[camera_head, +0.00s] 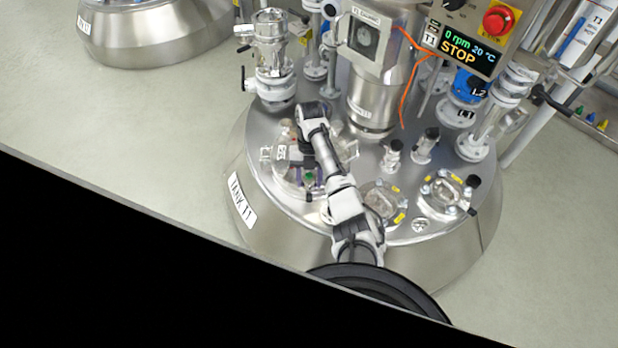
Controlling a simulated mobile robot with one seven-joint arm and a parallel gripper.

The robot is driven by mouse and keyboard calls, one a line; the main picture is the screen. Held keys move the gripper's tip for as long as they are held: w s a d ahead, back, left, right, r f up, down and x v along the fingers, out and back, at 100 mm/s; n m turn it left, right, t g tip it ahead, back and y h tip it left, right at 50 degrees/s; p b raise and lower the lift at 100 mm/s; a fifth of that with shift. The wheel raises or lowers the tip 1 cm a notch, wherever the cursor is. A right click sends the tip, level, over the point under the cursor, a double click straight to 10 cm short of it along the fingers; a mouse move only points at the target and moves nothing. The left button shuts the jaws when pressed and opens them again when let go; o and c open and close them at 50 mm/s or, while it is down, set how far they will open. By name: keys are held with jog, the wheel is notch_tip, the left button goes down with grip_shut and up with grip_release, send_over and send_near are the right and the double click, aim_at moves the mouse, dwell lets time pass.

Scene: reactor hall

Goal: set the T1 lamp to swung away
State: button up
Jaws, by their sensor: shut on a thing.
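The vessel labelled TANK T1 (242,200) fills the middle of the view. On its lid at the front right are two round bolted sight glasses, one at the right (445,192) and one nearer the middle (383,201). A small black-headed fitting (473,181) stands at the edge of the right one; I cannot tell for sure whether it is the lamp. My arm reaches over the lid to the left. My gripper (308,184) is low over a clear round hatch (288,180). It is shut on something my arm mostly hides.
A control panel (466,45) reads 0 rpm, 20 °C, STOP, with a red button (497,20). Valves (275,80) and a motor column (372,85) with an orange cable rise behind. Two short black-topped fittings (427,145) stand mid-lid.

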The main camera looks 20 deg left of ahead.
jog(key=o, duration=1.4)
jog(key=shift+r, duration=0.15)
jog(key=p+v, duration=0.3)
jog(key=v, duration=1)
jog(key=shift+w+r+p, duration=0.2)
jog(key=shift+r+p, duration=0.05)
jog(key=shift+p, duration=0.1)
